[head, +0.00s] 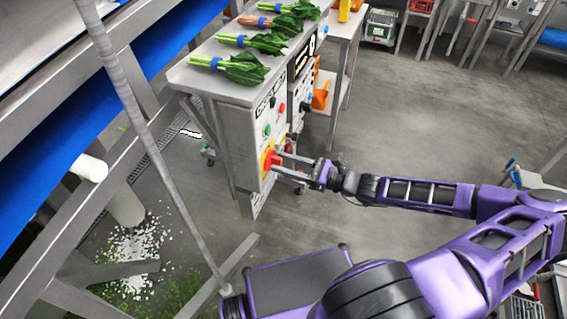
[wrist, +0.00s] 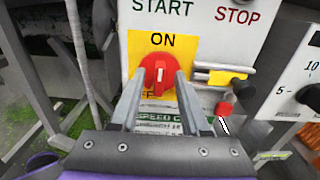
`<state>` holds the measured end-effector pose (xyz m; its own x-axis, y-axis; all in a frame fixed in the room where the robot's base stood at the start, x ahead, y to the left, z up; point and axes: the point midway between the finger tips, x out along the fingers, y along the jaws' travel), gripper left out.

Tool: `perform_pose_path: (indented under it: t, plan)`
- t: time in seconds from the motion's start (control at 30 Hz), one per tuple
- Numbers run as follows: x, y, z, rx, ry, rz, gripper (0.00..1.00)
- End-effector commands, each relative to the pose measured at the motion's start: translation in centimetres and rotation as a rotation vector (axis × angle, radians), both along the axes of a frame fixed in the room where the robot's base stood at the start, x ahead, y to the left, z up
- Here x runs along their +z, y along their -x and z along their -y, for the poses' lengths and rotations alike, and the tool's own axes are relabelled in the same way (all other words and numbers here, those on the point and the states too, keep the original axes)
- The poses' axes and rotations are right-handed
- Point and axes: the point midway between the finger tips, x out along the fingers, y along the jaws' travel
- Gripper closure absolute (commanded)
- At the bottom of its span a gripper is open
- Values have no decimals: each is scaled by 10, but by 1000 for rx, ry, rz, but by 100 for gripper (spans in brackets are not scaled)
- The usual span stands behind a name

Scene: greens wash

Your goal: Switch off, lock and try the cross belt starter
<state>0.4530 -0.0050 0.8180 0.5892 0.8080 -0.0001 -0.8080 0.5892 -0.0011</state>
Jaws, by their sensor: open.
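The starter box (head: 240,131) stands at the end of the bench, with a green and a red button on its face. Below them a red rotary switch (wrist: 158,74) sits on a yellow plate (wrist: 138,44); the switch also shows in the head view (head: 269,162). Its white mark stands upright, towards ON; the lower lettering is mostly hidden. My gripper (wrist: 160,88) is open, one finger on each side of the switch; contact cannot be told. A yellow tag (wrist: 222,77) and a small red piece, perhaps a padlock (wrist: 225,108), are right of the switch.
A second panel with a black dial (wrist: 310,97) adjoins on the right. Bunches of greens (head: 245,68) lie on the bench top (head: 200,78). A blue belt (head: 75,130) and its frame stand on the left. The floor on the right (head: 420,120) is clear.

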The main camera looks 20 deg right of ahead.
Motion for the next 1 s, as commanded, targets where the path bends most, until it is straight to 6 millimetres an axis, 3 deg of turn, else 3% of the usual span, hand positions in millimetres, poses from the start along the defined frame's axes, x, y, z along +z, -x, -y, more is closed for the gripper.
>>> perform_pose_path:
  t: [0.33, 0.6, 1.0]
  plan:
    - [0, -2, -4, 0, 0, 0, 54]
    - [0, -2, -3, 0, 0, 0, 100]
    - [0, -3, -3, -1, 7, 8, 100]
